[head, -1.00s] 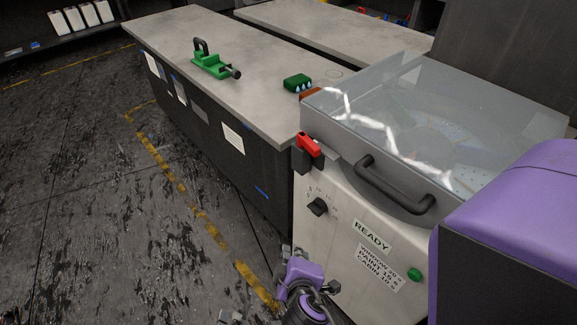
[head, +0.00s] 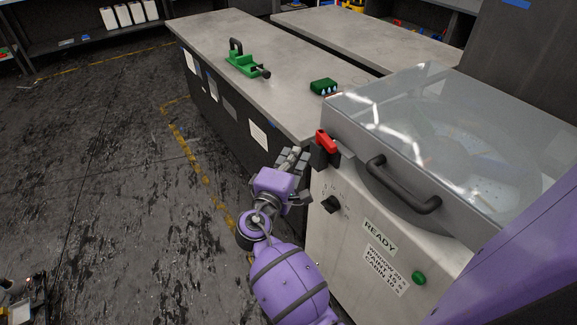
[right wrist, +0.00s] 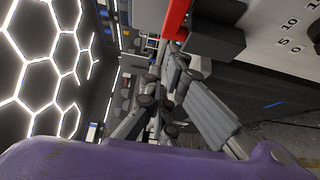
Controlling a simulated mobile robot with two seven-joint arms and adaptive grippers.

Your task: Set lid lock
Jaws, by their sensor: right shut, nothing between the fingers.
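The lid lock is a red lever (head: 326,141) on a dark block at the left front corner of the machine; it also shows at the top of the right wrist view (right wrist: 176,18). The machine's clear lid (head: 440,135) is down, with a dark handle (head: 402,186) at its front. My right gripper (head: 297,156) is shut and empty, just left of the red lever and apart from it in the head view. Its fingers (right wrist: 172,82) lie below the lever in the right wrist view. My left gripper is not in view.
The machine front (head: 345,235) has a dial (head: 331,204), a READY label (head: 379,237) and a green button (head: 419,278). A grey workbench (head: 225,30) behind holds a green clamp tool (head: 243,65) and a green block (head: 323,87). Open floor lies at left.

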